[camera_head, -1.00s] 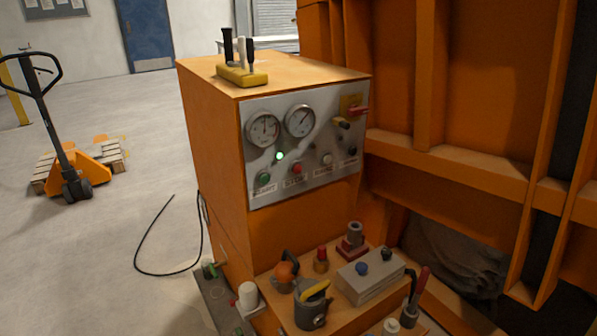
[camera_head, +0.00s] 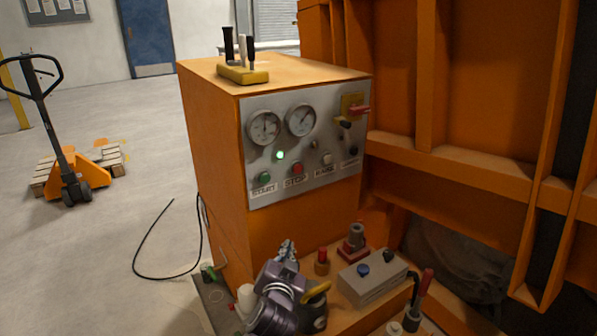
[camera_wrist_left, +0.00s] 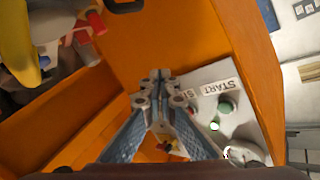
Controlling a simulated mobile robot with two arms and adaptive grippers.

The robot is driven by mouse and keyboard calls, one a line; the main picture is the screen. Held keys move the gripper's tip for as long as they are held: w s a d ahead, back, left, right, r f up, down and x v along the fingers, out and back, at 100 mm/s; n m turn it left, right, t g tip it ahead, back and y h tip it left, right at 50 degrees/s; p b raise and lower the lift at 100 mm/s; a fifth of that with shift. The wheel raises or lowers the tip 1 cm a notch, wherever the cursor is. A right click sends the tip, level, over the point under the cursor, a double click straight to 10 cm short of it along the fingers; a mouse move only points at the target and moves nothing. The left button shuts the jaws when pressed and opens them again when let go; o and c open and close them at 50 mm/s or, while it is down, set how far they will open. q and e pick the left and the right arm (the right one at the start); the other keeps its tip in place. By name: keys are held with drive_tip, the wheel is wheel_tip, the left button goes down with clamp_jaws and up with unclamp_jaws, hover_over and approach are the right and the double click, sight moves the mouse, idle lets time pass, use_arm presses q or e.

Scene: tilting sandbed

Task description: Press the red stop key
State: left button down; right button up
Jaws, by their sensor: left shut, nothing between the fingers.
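The red stop key (camera_head: 297,168) is a small round red button above the STOP label (camera_head: 294,181) on the grey control panel (camera_head: 335,188) of the orange cabinet. My left gripper (camera_head: 288,246) is below the panel, apart from it, its fingers pointing up. In the left wrist view its fingertips (camera_wrist_left: 160,78) meet, shut and empty. My right gripper is in neither view.
The green start key (camera_head: 264,177) is left of the red key. Two gauges and a lit green lamp (camera_head: 280,155) sit above. The ledge below holds a grey two-button box (camera_head: 372,280), a red-topped post (camera_head: 322,262) and other fittings, close to my left arm.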

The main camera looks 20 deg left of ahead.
sight(297, 168)
use_arm(q)
drive_tip(key=w+d+r+m+t+h, duration=0.1)
drive_tip(key=w+d+r+m+t, duration=0.2)
drive_tip(key=w+d+r, duration=0.3)
drive_tip(key=w+r+t, duration=0.1)
drive_tip(key=w+r, duration=0.3)
drive_tip(key=r, duration=0.3)
drive_tip(key=shift+m+t+h, duration=0.3)
drive_tip(key=shift+t+h, duration=0.1)
drive_tip(key=w+a, duration=0.5)
drive_tip(key=a, duration=0.1)
drive_tip(key=shift+w+a, duration=0.15)
drive_tip(key=shift+a, duration=0.25)
idle(0.5)
drive_tip(key=shift+w+a, duration=0.25)
drive_tip(key=shift+a, duration=0.1)
drive_tip(key=shift+w+a+b, duration=0.3)
drive_tip(key=shift+a, duration=0.1)
idle(0.7)
idle(0.3)
drive_tip(key=shift+s+d, duration=0.6)
drive_tip(key=shift+d, duration=0.15)
